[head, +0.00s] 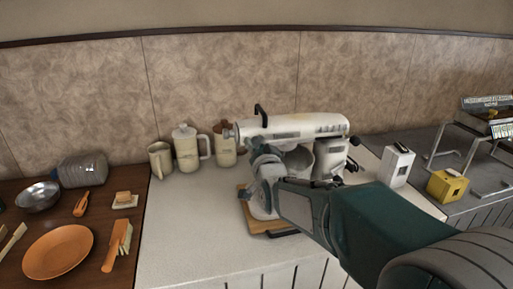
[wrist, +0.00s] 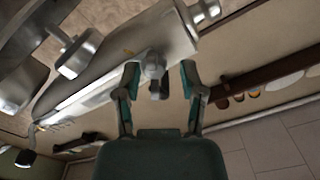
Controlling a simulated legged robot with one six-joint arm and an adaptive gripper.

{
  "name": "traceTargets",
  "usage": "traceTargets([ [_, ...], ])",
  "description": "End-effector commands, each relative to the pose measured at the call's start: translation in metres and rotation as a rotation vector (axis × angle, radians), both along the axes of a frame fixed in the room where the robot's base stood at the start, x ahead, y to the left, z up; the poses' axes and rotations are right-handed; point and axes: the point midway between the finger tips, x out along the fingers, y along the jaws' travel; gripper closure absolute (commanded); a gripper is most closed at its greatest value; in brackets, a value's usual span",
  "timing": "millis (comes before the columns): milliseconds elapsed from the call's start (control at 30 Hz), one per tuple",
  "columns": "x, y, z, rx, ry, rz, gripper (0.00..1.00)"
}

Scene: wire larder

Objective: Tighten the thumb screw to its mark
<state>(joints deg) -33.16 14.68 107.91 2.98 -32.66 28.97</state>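A white stand mixer (head: 300,126) stands on the light counter, its long head running left to right. In the wrist view the mixer's head (wrist: 120,50) runs diagonally. A small grey rounded thumb screw (wrist: 154,66) sticks out from the side of the head. My gripper (wrist: 160,72) is open, with one finger on each side of the thumb screw and visible gaps on both sides. In the head view my gripper (head: 262,165) is at the near side of the mixer's head and hides the screw. I cannot make out the mark.
A metal bowl (head: 300,160) is under the mixer's head, partly hidden by my arm. Cream canisters (head: 186,150) stand behind left. A brown table with an orange plate (head: 58,252) is at left. A white box (head: 397,166) and a yellow box (head: 446,185) stand right. The counter's left front is clear.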

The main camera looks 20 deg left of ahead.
Motion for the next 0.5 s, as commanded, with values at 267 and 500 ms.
traceTargets([
  [267,0.0002,0.0001,0.0001,0.0,-0.001,-0.001,1.0],
  [500,0.0001,0.0017,-0.0006,-0.002,0.0,0.001,1.0],
])
